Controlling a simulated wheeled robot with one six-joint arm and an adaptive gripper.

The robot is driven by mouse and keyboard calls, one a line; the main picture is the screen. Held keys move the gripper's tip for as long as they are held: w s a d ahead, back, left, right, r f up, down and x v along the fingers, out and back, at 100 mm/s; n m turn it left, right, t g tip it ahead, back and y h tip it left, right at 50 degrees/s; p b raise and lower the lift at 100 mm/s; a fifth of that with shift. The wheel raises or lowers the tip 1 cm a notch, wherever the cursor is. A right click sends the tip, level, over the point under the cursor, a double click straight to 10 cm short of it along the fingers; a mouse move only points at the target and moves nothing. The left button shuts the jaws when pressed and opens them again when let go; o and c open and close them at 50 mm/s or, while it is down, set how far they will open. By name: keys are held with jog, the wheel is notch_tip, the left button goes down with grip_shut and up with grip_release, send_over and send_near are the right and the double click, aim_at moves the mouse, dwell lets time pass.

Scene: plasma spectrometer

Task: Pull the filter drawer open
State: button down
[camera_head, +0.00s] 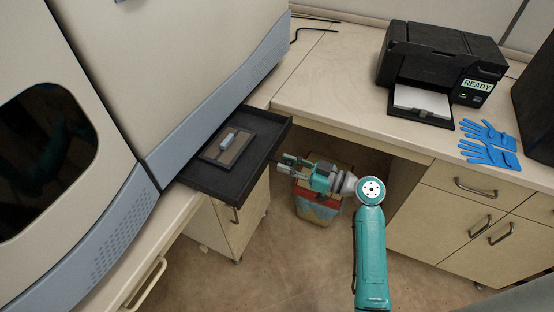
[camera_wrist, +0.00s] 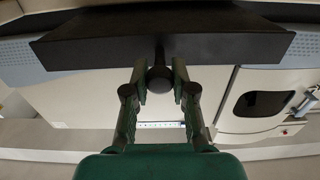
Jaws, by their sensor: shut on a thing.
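The filter drawer (camera_head: 230,178) is a black tray standing out from the lower front of the beige spectrometer (camera_head: 180,70). A flat dark plate with a light grey handle (camera_head: 228,141) lies in it. My gripper (camera_head: 283,165) is at the drawer's front face, and its fingers are closed around the drawer's knob. In the wrist view the black drawer front (camera_wrist: 220,40) spans the top. The round dark knob (camera_wrist: 160,80) sits on a short stem between my two fingertips. The fingertips partly hide the knob's sides.
A black printer (camera_head: 440,60) and blue gloves (camera_head: 488,143) lie on the counter to the right. A bin (camera_head: 321,211) stands on the floor below my gripper. Cabinets with handles (camera_head: 476,188) flank the open floor.

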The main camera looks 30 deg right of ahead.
jog(key=shift+s+d, duration=0.15)
jog(key=shift+s, duration=0.1)
jog(key=c, duration=1)
grip_release()
jog(key=shift+o, duration=0.2)
jog(key=v, duration=1.2)
